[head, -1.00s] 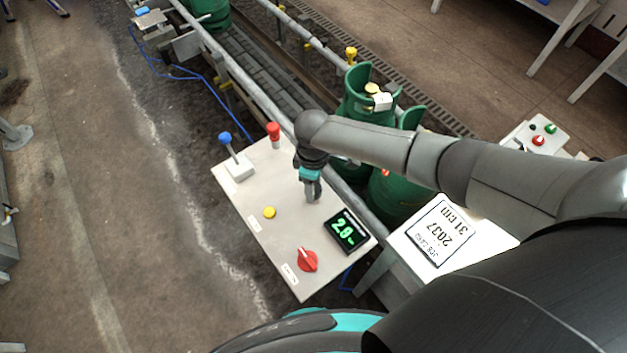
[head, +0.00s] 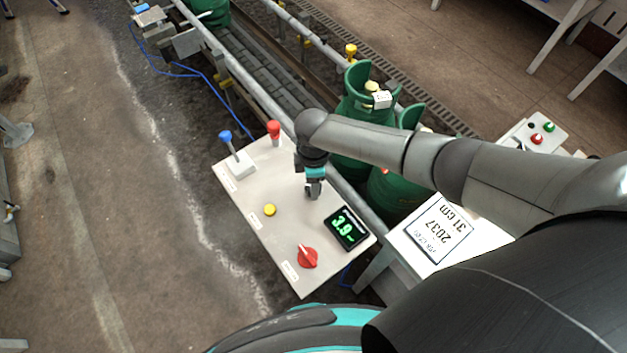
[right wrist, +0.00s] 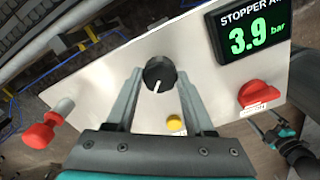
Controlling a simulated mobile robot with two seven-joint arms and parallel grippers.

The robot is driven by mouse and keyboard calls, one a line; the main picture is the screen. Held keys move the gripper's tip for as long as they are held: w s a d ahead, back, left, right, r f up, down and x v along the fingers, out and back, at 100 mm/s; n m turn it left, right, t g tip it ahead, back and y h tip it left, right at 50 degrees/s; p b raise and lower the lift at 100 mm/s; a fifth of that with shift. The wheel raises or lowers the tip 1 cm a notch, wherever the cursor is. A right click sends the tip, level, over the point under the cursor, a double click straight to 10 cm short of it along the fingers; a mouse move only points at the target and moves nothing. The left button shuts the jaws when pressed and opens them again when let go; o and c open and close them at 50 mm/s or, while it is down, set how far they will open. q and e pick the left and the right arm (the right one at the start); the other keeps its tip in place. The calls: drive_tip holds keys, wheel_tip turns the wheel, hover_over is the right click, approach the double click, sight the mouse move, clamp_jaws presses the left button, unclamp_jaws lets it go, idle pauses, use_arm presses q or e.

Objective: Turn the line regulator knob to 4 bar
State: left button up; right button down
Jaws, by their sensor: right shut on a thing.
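The black round knob (right wrist: 160,72) with a white pointer line sits on the pale panel in the right wrist view. My right gripper (right wrist: 160,85) is shut on it, with one finger on each side. In the head view my right gripper (head: 313,192) reaches down to the panel and hides the knob. The display (head: 347,229) beside it reads 3.9; in the right wrist view the display (right wrist: 248,31) shows 3.9 bar under a cut-off heading beginning "STOPPER". Part of what looks like my left gripper (right wrist: 268,128) shows at the right of the wrist view, too small to judge.
The panel (head: 258,185) also carries a red rotary switch (head: 307,257), a yellow button (head: 269,210), a blue-topped lever (head: 226,138) and a red knob (head: 273,129). Green cylinders (head: 362,115) stand on the conveyor behind.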

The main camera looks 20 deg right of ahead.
drive_tip(key=shift+c, duration=1.4)
unclamp_jaws()
wheel_tip(320, 180, up, 15)
drive_tip(key=p, duration=0.3)
drive_tip(key=shift+r, duration=0.15)
